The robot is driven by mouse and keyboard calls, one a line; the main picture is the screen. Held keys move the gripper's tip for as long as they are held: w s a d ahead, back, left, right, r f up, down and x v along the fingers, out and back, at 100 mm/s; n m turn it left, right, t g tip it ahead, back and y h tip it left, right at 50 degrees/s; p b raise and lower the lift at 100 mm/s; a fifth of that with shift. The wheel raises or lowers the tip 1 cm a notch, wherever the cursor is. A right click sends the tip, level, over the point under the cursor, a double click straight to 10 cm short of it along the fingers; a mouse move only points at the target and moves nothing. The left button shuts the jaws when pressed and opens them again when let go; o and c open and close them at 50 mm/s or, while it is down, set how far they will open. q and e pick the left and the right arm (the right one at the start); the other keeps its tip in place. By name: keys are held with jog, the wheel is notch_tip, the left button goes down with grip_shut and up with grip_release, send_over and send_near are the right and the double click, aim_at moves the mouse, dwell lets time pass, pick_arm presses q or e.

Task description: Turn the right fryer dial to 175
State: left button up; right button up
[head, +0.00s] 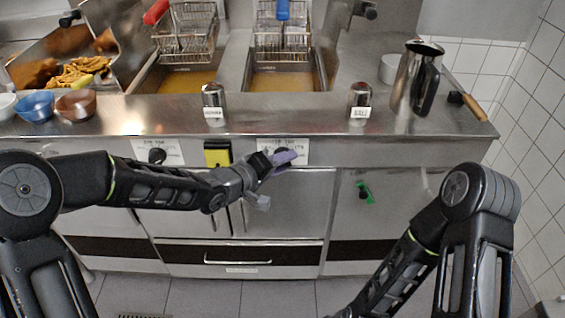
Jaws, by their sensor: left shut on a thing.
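The right fryer dial (284,152) sits on the front panel below the right oil vat, on a white label plate (302,146). My left gripper (282,157) is at this dial, shut on it, and its fingers hide most of the knob. The dial's pointer and setting cannot be read. The left fryer dial (157,155) is a dark knob on its own white plate, left of a yellow item on the panel. My right arm is at the lower right, and its gripper is outside the picture.
Two wire baskets (188,35) hang over the oil vats behind the counter edge. Two shakers (213,100), a steel jug (413,80) and small bowls (36,106) stand on the counter. A green item (366,194) is on the right cabinet door.

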pick_arm(q)
grip_shut()
